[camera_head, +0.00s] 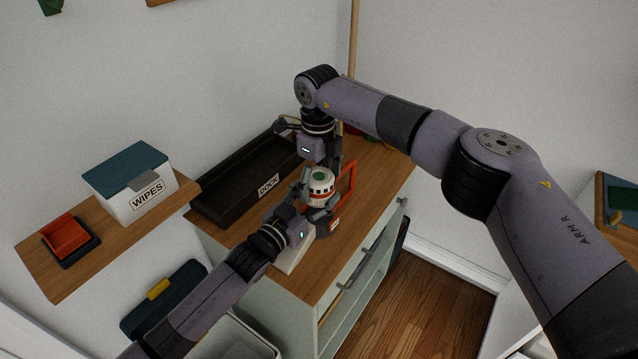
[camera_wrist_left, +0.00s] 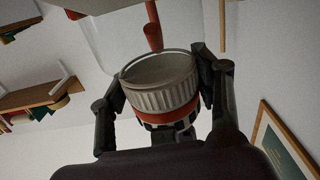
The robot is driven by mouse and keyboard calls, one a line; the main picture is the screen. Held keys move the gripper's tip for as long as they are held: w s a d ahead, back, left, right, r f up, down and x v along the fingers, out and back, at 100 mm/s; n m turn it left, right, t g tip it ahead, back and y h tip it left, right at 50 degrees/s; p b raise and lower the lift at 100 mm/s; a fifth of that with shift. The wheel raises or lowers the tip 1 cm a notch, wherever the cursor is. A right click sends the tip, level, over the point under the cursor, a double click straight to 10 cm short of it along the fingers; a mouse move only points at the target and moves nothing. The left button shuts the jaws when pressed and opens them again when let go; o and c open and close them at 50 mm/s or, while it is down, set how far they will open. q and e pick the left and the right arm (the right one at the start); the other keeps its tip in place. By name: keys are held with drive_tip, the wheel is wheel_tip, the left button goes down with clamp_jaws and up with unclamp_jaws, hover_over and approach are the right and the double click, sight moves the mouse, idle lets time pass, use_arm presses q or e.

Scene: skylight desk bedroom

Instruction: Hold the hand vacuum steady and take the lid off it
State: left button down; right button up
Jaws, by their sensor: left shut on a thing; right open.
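The hand vacuum (camera_head: 324,219) stands upright on the wooden cabinet top, with a dark grey body and an orange handle (camera_head: 349,181) to its right. On top sits a pale ribbed lid (camera_head: 320,183) with a green spot and a red band around it. The ribbed lid (camera_wrist_left: 160,82) also shows between the fingers in the left wrist view. My right gripper (camera_head: 331,160) is open just above and behind the lid, pointing down.
A long black tray labelled DOCK (camera_head: 238,187) lies along the wall behind the vacuum. A wall shelf (camera_head: 65,281) at left holds a WIPES box (camera_head: 131,186) and a small orange tray (camera_head: 66,235). A pale block (camera_head: 297,257) lies near my left gripper. The cabinet's front edge is close.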

use_arm(q)
drive_tip(key=shift+f, duration=0.3)
use_arm(e)
wheel_tip(320, 180, up, 3)
drive_tip(key=shift+c, duration=0.5)
drive_tip(key=shift+r+m, duration=0.45)
drive_tip(key=shift+m, duration=0.15)
drive_tip(key=shift+c, duration=1)
use_arm(q)
drive_tip(key=shift+s, duration=0.1)
use_arm(e)
wheel_tip(320, 180, up, 2)
drive_tip(key=m, duration=0.3)
drive_tip(key=shift+s+r+m, duration=0.1)
drive_tip(key=shift+m, duration=0.2)
drive_tip(key=shift+f, duration=3.85)
drive_tip(key=shift+c, duration=0.4)
